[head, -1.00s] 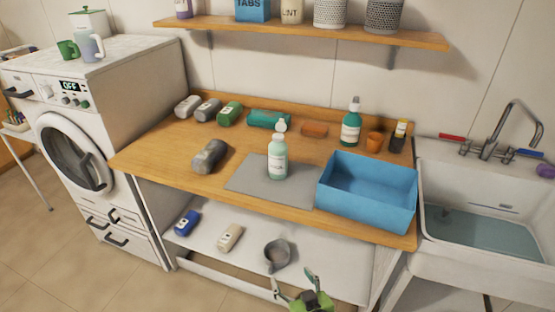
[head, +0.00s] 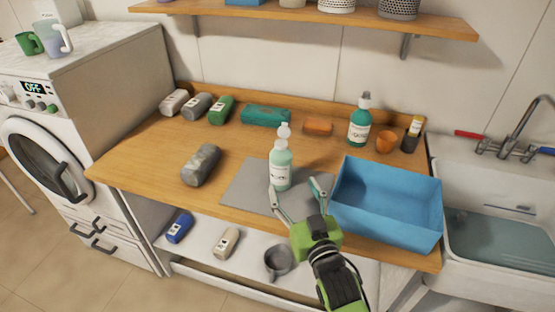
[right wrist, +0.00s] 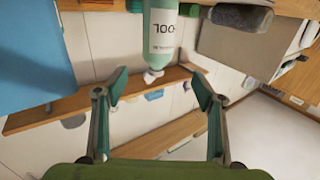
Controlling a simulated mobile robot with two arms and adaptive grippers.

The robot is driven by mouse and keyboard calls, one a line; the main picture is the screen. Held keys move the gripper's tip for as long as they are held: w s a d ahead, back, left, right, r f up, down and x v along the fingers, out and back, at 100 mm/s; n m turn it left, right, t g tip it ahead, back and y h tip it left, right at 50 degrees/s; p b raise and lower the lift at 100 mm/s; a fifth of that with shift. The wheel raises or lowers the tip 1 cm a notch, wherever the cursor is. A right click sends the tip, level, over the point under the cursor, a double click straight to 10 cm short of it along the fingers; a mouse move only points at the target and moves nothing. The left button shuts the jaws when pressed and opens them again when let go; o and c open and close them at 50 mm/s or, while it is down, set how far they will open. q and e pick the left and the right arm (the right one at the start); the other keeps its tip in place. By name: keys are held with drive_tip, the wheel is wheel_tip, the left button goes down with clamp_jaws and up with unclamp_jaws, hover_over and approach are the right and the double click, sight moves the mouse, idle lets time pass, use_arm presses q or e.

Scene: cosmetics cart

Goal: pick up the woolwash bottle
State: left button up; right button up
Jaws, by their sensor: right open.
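The woolwash bottle (head: 281,169), pale mint with a white label and white pump top, stands upright on the grey mat (head: 245,190) on the wooden worktop. My right gripper (head: 294,188) is open in front of the bottle, over the mat's front edge, with its fingers pointing towards it. In the right wrist view the bottle (right wrist: 160,35) appears upside down, its lettering partly visible, just beyond the gap between the open fingertips (right wrist: 159,88). The jaws are empty. My left gripper is not in view.
A blue bin (head: 390,200) stands close to the right of the gripper. A teal bottle (head: 359,128), an orange cup (head: 386,142) and a dark grey bottle lying down (head: 201,165) are on the worktop. A shelf (head: 300,20) hangs above; the sink (head: 495,235) is right.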

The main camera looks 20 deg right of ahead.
sight(285, 163)
drive_tip(key=w, duration=0.3)
drive_tip(key=w+p, duration=0.1)
drive_tip(key=shift+w+r, duration=0.2)
drive_tip(key=shift+r, duration=0.1)
drive_tip(key=w, duration=0.2)
drive_tip(key=shift+w+f, duration=0.15)
drive_tip(key=shift+w, duration=0.2)
drive_tip(key=shift+w+f, duration=0.1)
drive_tip(key=shift+w, duration=0.25)
drive_tip(key=shift+w+d+r+p, duration=0.15)
drive_tip(key=shift+w+r+p, duration=0.05)
drive_tip(key=shift+w+p, duration=0.35)
drive_tip(key=w+p, duration=0.1)
drive_tip(key=w, duration=0.2)
drive_tip(key=shift+w+d, duration=0.15)
drive_tip(key=shift+d, duration=0.05)
drive_tip(key=shift+w, duration=0.5)
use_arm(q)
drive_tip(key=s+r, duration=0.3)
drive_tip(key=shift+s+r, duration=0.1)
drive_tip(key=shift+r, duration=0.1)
use_arm(e)
drive_tip(key=c, duration=1.3)
